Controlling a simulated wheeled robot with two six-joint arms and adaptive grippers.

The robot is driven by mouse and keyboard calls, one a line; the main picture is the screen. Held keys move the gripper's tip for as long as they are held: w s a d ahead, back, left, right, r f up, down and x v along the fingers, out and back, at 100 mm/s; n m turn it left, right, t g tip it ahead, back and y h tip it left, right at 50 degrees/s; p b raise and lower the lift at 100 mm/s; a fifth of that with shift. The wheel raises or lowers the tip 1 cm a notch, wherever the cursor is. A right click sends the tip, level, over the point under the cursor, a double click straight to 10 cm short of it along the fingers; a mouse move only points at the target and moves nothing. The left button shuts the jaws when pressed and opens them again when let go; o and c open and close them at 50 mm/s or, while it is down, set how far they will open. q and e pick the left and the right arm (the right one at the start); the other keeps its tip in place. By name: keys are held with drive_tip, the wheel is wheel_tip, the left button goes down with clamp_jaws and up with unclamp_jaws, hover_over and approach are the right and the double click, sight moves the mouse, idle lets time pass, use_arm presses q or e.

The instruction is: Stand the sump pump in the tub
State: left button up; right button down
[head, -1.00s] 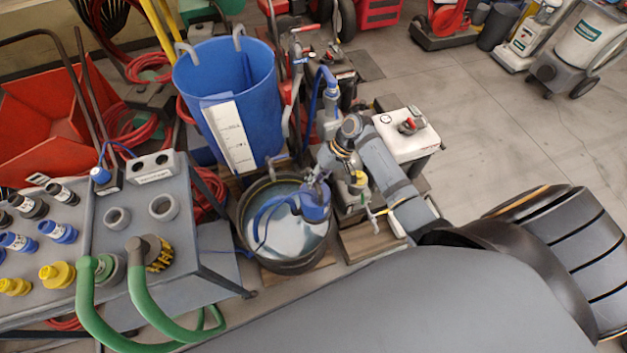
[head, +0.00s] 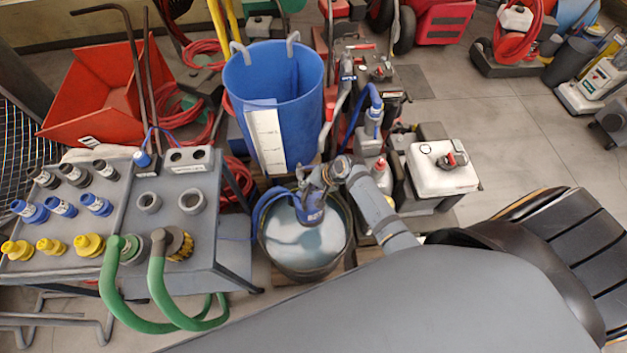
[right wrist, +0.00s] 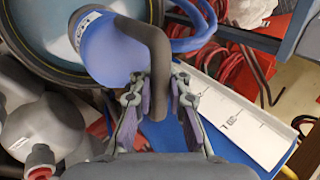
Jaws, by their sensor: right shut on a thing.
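The sump pump (head: 311,214) is a blue cylinder with a dark handle and a blue hose. My right gripper (head: 317,187) is shut on its handle. The right wrist view shows the blue pump body (right wrist: 108,52) and the handle between the fingers (right wrist: 157,100). The tub (head: 304,275) is round and dark, with pale water in it. In the head view the pump overlaps the back middle of the tub's opening; I cannot tell how far its base is above or in the water. It looks roughly upright. My left gripper is not in view.
A tall blue bin (head: 262,85) with a white gauge board (head: 265,138) stands behind the tub. A grey cart (head: 205,235) with fittings and green hoses is at the left. A white-topped unit (head: 440,176) stands at the right. Open floor lies far right.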

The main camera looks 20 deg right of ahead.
drive_tip(key=m, duration=0.1)
drive_tip(key=a+m+t+h+p, duration=0.1)
drive_tip(key=m, duration=0.2)
drive_tip(key=shift+w+a+f+t+h, duration=0.1)
drive_tip(key=shift+w+a+t+h, duration=0.2)
drive_tip(key=shift+a+h, duration=0.1)
drive_tip(key=shift+f, duration=0.2)
